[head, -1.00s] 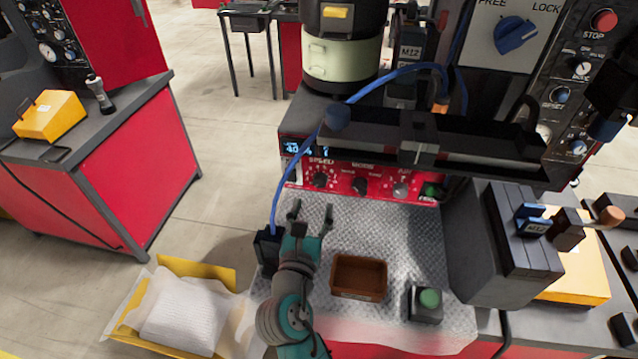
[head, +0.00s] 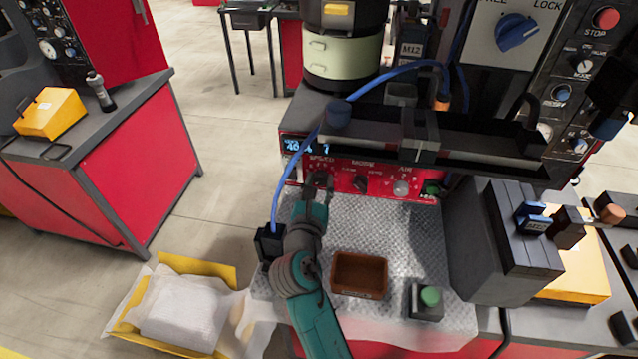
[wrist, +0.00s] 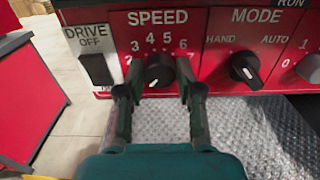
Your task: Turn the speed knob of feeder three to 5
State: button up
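The black speed knob (wrist: 160,70) sits on the red panel under the word SPEED, inside a ring of white numbers. A pale mark shows at its lower left edge; I cannot tell surely which number it points to. My gripper (wrist: 156,76) is open, with one finger on each side of the knob and a gap seen on both sides. In the head view my gripper (head: 318,181) is at the left part of the feeder's red front panel (head: 335,180) and hides most of the speed knob.
The mode knob (wrist: 244,68) is just right of my right finger, and the DRIVE switch (wrist: 96,70) is to the left. A brown tray (head: 359,275) and a green button box (head: 427,300) stand on the metal plate. A blue cable (head: 283,185) hangs near my arm.

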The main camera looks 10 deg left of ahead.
grip_shut()
jog(key=shift+m, duration=0.3)
jog(key=m, duration=0.5)
jog(key=shift+d+m, duration=0.1)
jog(key=shift+m, duration=0.2)
jog(key=m, duration=0.4)
jog(key=shift+f+m, duration=0.1)
jog(key=shift+m, duration=0.2)
jog(key=m, duration=1.2)
jog(key=shift+f+m, duration=0.2)
jog(key=shift+m, duration=0.1)
jog(key=m, duration=0.6)
jog(key=shift+f, duration=0.1)
jog(key=shift+m, duration=0.3)
